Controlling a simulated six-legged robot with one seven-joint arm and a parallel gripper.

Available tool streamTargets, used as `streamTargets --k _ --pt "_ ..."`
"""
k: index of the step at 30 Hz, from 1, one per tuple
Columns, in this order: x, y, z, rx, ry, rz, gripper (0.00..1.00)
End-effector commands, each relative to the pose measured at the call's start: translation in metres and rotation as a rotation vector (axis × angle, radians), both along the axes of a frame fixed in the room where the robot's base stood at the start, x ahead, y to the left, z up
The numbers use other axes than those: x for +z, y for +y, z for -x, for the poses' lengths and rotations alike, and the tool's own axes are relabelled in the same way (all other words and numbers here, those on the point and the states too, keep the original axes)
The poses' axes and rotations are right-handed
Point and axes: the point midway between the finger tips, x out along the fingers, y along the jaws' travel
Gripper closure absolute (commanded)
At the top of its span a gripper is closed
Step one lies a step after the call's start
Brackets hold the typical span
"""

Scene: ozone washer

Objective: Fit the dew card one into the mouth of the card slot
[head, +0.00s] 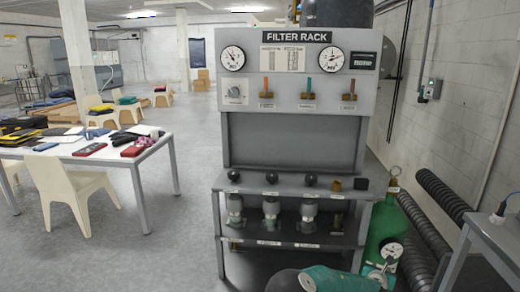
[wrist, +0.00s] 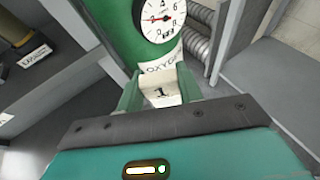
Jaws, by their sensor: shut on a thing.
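In the wrist view a pale card marked 1 (wrist: 162,92), which looks like dew card one, stands between the two green fingers of my gripper (wrist: 158,86). My gripper is shut on it. In the head view my gripper (head: 380,272) is low at the bottom right, in front of a green oxygen cylinder. The card is too small to make out clearly there. I cannot pick out the card slot for certain in either view.
The green cylinder (head: 383,222) has a round gauge (wrist: 160,17) just beyond the card. The grey filter rack (head: 290,135) with valves and filters stands to its left. Dark corrugated hoses (head: 445,198) and a grey table (head: 490,235) are to the right.

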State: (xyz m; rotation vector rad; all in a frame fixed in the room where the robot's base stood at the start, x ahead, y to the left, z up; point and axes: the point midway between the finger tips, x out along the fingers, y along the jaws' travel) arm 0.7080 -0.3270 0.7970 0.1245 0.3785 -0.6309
Motion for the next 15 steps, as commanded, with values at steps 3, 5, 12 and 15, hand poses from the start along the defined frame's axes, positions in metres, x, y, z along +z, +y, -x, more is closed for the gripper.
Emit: streamTargets --k 3,5,12,15 --pt "-0.014 0.045 0.002 0.073 0.000 -0.004 0.86" --pt "-0.020 0.066 0.004 0.108 -0.001 -0.005 0.86" --pt "-0.040 0.151 0.024 0.256 0.002 -0.003 0.86" --pt "-0.045 0.185 0.038 0.318 0.002 -0.002 0.86"
